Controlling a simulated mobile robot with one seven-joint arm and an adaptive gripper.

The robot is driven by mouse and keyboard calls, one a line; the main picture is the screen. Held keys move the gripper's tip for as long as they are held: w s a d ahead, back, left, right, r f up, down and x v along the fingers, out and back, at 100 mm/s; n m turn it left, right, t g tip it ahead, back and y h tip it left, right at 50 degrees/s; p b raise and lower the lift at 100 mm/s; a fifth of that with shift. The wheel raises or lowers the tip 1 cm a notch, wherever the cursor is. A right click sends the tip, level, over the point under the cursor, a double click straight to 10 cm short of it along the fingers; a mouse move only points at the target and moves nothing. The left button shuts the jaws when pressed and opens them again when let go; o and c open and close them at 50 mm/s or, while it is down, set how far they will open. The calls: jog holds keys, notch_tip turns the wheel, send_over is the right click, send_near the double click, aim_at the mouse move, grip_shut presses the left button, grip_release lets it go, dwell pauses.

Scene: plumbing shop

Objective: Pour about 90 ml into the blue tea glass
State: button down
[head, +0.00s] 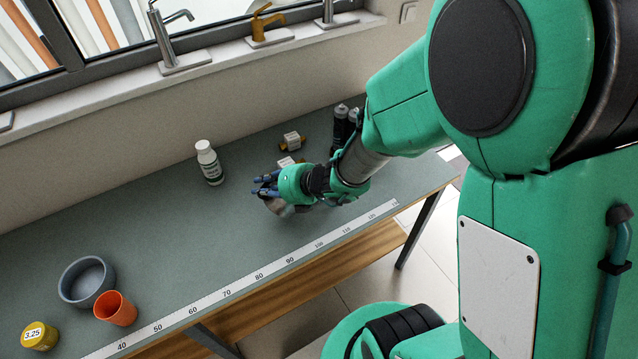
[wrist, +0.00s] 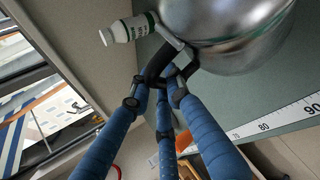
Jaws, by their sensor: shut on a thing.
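My gripper (head: 264,188) is over the workbench, right of its middle, with blue fingers. In the wrist view my gripper (wrist: 164,88) is shut around the black handle of a shiny metal vessel (wrist: 225,35). In the head view only a small part of this metal vessel (head: 277,207) shows under my gripper. Its opening and contents are hidden. I cannot make out a blue tea glass in either view. An orange cup (head: 116,309) and a grey-blue bowl (head: 68,291) stand at the left of the bench, far from my gripper.
A white bottle (head: 209,163) stands behind and left of my gripper. A yellow jar marked 3.25 (head: 39,336) is at the far left. Brass fittings (head: 292,141) and dark bottles (head: 340,124) stand behind. A measuring strip (head: 226,292) runs along the front edge. The bench's middle is clear.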

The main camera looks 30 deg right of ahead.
jog(key=a+f+n+h+b, duration=0.1)
jog(key=a+f+h+b, duration=0.2)
jog(key=a+f+b, duration=0.2)
jog(key=b, duration=0.3)
jog(key=shift+n+h+b, duration=0.3)
jog(key=shift+n+b, duration=0.1)
dwell(0.5)
jog(key=shift+a+f+n+h, duration=0.3)
jog(key=shift+a+f+h, duration=0.45)
jog(key=shift+f, duration=0.3)
dwell(0.5)
jog(key=shift+a+f, duration=0.25)
jog(key=shift+f, duration=0.15)
jog(key=shift+a+f+h+p, duration=0.1)
jog(key=shift+f+h+p, duration=0.1)
jog(key=shift+h+p, duration=0.1)
jog(key=shift+a+f+n+h, duration=0.3)
jog(key=shift+f+n+h, duration=0.1)
jog(key=shift+f, duration=0.25)
